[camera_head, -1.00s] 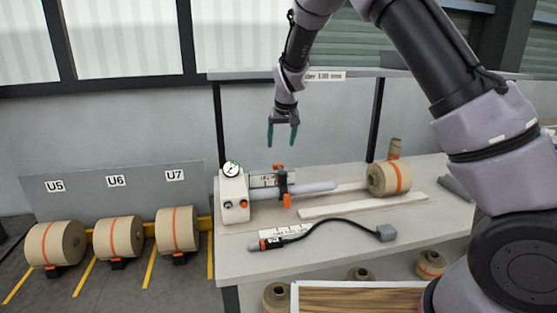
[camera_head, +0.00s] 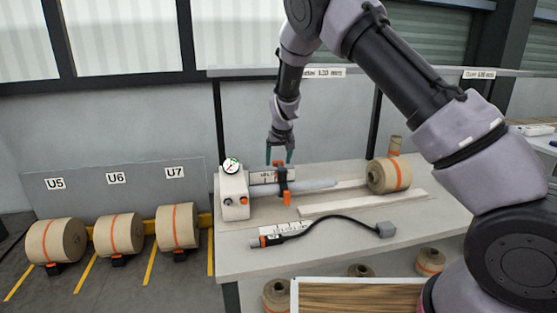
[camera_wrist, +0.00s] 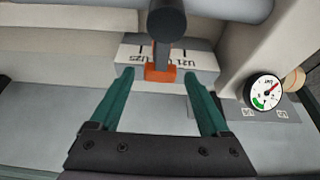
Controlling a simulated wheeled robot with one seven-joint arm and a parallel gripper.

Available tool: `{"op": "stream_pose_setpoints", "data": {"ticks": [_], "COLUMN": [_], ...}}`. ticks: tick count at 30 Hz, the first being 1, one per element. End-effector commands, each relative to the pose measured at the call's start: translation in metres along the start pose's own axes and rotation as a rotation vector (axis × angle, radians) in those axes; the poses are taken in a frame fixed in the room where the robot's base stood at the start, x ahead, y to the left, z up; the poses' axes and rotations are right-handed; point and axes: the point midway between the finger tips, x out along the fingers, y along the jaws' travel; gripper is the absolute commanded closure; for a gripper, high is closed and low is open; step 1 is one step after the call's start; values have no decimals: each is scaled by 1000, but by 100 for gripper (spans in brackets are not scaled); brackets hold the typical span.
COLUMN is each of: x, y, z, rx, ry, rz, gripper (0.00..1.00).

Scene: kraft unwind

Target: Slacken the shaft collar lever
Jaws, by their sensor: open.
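My gripper (camera_head: 279,157) is open, pointing down, just above and behind the collar. In the wrist view its green fingers (camera_wrist: 159,78) stand on either side of the orange tip, with visible gaps.
A white housing (camera_head: 233,193) with a gauge (camera_head: 231,165) is left of the collar. A labelled white block (camera_wrist: 195,62) lies behind the shaft. A kraft roll (camera_head: 382,177) is at right. A corded tool (camera_head: 268,241) lies at the bench front.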

Motion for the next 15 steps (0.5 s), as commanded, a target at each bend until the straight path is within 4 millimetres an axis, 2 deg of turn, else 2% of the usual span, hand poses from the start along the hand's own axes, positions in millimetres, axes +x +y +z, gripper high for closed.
{"op": "stream_pose_setpoints", "data": {"ticks": [1, 2, 6, 7, 8, 15], "x": [0, 0, 0, 0, 0, 0], "y": [0, 0, 0, 0, 0, 0], "z": [0, 0, 0, 0, 0, 0], "rx": [0, 0, 0, 0, 0, 1], "ry": [0, 0, 0, 0, 0, -1], "rz": [0, 0, 0, 0, 0, 0], "gripper": [20, 28, 81, 93, 100, 100]}}
